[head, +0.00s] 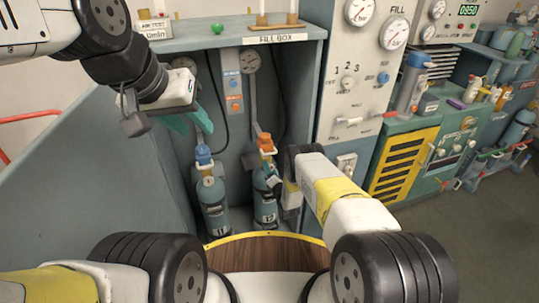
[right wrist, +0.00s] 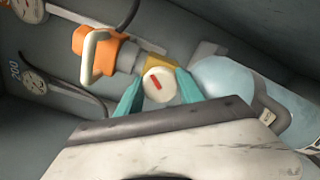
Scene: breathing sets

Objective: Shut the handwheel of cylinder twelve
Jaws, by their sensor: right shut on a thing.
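Two blue-grey cylinders stand upright in the fill box. The right-hand cylinder (head: 265,207) has an orange connector (head: 265,143) on its valve, and the left-hand cylinder (head: 212,196) has a blue one (head: 203,155). My right gripper (head: 273,178) is at the valve of the cylinder with the orange connector. In the right wrist view, its teal fingers are shut on a white round handwheel (right wrist: 159,86) with a red mark. My left gripper (head: 190,121) is open and empty, above and left of the cylinders.
The orange connector also shows in the right wrist view (right wrist: 98,50), with a pale looped handle close to the handwheel. The fill-box wall (head: 90,170) rises at the left. A gauge panel (head: 362,90) and a green cabinet with a yellow grille (head: 403,165) stand at the right.

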